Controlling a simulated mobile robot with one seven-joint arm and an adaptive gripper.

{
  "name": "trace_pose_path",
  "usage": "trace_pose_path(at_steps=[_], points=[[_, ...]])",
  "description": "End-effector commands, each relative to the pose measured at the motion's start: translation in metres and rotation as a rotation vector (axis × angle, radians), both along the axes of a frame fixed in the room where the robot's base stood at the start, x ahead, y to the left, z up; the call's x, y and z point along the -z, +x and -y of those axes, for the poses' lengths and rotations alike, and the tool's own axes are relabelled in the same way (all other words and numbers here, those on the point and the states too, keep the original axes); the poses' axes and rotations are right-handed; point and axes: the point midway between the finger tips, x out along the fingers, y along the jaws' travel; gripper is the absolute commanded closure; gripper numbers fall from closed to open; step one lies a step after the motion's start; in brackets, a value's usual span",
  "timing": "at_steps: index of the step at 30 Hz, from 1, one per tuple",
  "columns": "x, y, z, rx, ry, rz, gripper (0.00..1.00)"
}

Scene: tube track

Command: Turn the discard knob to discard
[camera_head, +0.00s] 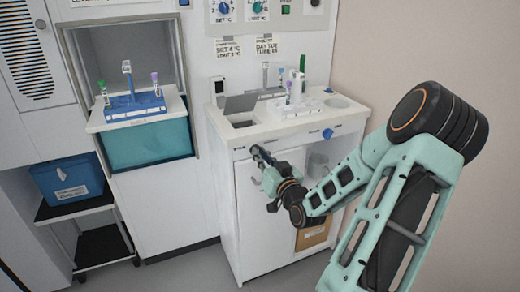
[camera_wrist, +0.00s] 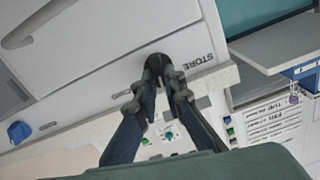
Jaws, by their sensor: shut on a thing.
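A dark round knob (camera_wrist: 157,64) is on the white front edge of the cabinet, beside the printed word STORE (camera_wrist: 199,60). My gripper (camera_wrist: 159,76) is shut on this knob, with a fingertip on each side of it. In the head view, my gripper (camera_head: 258,152) reaches the left part of the cabinet's front edge and hides the knob. The label on the knob's other side is too small to read. A blue knob (camera_head: 327,134) is farther right on the same edge; it also shows in the wrist view (camera_wrist: 18,131).
The white cabinet (camera_head: 255,224) has a raised grey flap (camera_head: 241,104) and a rack of tubes (camera_head: 296,100) on top. A tray with a blue tube rack (camera_head: 136,104) stands to the left. A blue bin (camera_head: 68,180) sits on a black cart.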

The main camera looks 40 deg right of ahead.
Motion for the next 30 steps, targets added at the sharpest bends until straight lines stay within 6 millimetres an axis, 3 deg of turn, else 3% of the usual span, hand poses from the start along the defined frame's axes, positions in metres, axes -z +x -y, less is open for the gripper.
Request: trace_pose_path(at_steps=[15, 30], points=[[-0.0003, -0.0007, 0.0022, 0.000, 0.404, 0.096, 1.00], [0.0021, -0.0010, 0.0032, 0.001, 0.533, 0.127, 1.00]])
